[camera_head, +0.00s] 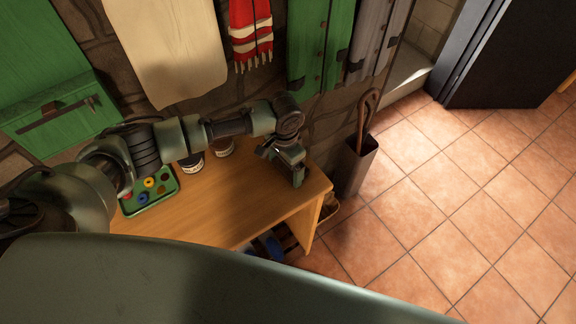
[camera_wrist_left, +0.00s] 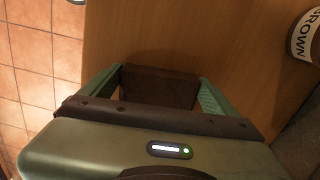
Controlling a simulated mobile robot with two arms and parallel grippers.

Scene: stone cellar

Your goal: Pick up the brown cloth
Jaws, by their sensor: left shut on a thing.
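The brown cloth (camera_wrist_left: 160,88) shows in the left wrist view as a dark brown, block-like folded piece between two green fingers. My left gripper (camera_wrist_left: 158,92) is shut on it, with a finger on either side. In the head view my left gripper (camera_head: 287,168) is over the right end of the wooden bench (camera_head: 235,205), and the cloth is mostly hidden or too dark to make out. I cannot tell whether the cloth touches the bench top. My right gripper is not in view.
A green tray (camera_head: 163,197) with small coloured pieces and two tins (camera_head: 222,148) stand on the bench. One tin (camera_wrist_left: 304,40) reads "BROWN". A dark umbrella stand (camera_head: 355,165) is right of the bench. Footwear (camera_head: 268,246) lies below. Tiled floor (camera_head: 450,210) is clear at right.

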